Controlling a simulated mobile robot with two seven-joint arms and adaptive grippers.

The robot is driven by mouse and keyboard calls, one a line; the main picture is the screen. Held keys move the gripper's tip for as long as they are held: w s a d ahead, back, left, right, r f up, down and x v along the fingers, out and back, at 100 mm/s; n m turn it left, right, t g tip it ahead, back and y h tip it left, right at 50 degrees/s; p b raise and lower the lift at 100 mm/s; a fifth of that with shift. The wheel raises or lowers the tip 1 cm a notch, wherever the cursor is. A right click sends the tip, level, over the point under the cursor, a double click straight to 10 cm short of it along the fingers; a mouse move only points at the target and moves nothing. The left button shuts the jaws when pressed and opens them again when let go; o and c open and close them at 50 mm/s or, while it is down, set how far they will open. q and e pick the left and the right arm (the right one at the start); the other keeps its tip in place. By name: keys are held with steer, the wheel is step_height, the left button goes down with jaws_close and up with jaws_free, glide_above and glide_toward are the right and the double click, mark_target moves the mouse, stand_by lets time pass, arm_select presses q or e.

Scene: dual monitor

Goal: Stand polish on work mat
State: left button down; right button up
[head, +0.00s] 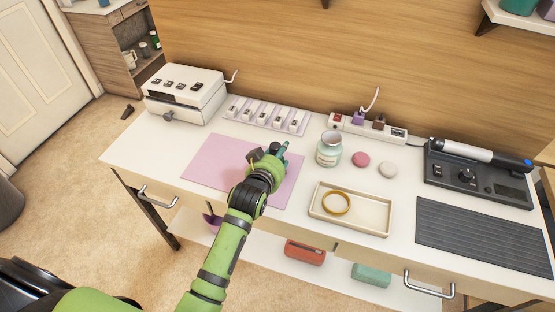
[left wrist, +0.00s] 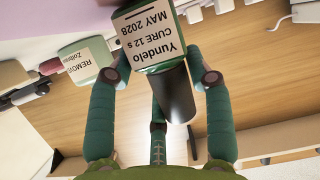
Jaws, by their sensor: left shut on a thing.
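The work mat is a flat pink-purple sheet (head: 215,158) on the left half of the desk. My left gripper (head: 270,157) is over the mat's right part, at the end of the green arm. It is shut on the polish, a bottle that shows mostly hidden behind the fingers in the head view. In the left wrist view the polish (left wrist: 152,36) has a green body, a white label reading "Yundelo CURE 12 s MAY 2028" and a black cap, between the fingers (left wrist: 163,72). I cannot tell whether its base touches the mat. My right gripper is not in view.
A remover jar (head: 329,150) stands right of the mat, also in the left wrist view (left wrist: 84,62). Pink (head: 361,159) and white (head: 388,170) round items, a cream tray (head: 366,224) with a gold ring, and a white device (head: 186,92) are nearby. The mat's left part is clear.

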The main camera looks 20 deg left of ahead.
arm_select(q)
steer(key=shift+w+f, duration=0.15)
steer(key=shift+f, duration=0.15)
steer(key=shift+a, duration=0.1)
steer(key=shift+c, duration=2.3)
jaws_free()
steer(key=shift+r, duration=0.1)
steer(key=shift+s+r, duration=0.15)
steer(key=shift+s, duration=0.25)
steer(key=v, duration=1.1)
steer(key=shift+s+p, duration=0.15)
steer(key=shift+p, duration=0.2)
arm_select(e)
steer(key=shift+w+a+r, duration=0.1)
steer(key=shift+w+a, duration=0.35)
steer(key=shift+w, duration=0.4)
